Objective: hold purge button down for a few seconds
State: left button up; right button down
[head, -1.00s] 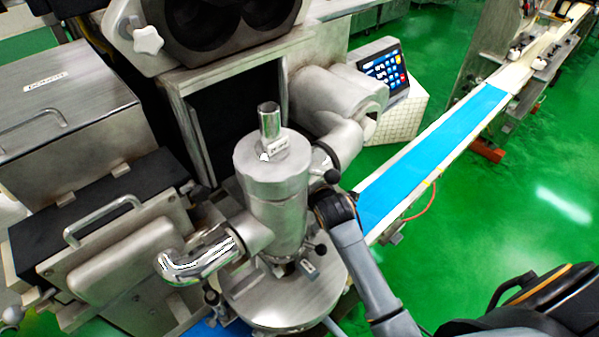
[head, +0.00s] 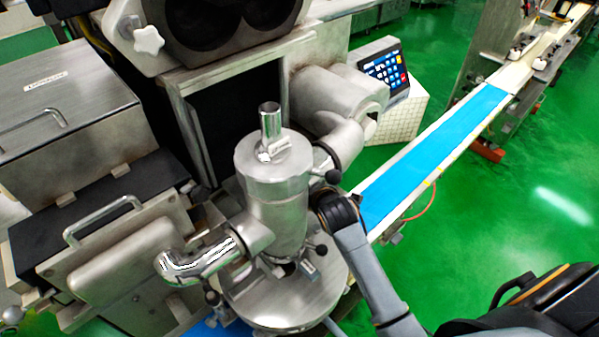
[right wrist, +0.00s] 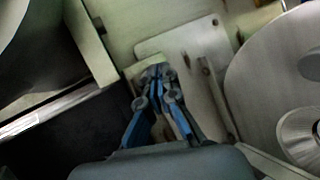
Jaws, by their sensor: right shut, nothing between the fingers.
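My right gripper (right wrist: 158,73) is shut and empty in the right wrist view. Its blue and grey fingers are together, with their tips at or just in front of a pale block on a light metal plate (right wrist: 200,55). I cannot tell whether they touch it. No purge button can be made out; the fingertips may cover it. In the head view my right arm reaches up beside the steel cylinder of the machine (head: 272,175), and its gripper is hidden. A touch panel (head: 384,70) with several coloured icons stands behind. My left gripper is not in view.
A steel pipe elbow (head: 185,265) and a round steel base plate (head: 290,305) lie close to my right arm. A blue conveyor belt (head: 435,155) runs to the back right. Open green floor (head: 510,220) lies right of it.

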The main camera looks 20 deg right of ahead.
jog(key=shift+s+d, duration=0.15)
jog(key=shift+s, duration=0.2)
jog(key=shift+s+d, duration=0.3)
jog(key=shift+s, duration=0.5)
jog(key=shift+s+d, duration=0.25)
jog(key=shift+s, duration=0.5)
jog(key=shift+s+d, duration=0.3)
jog(key=shift+s, duration=0.5)
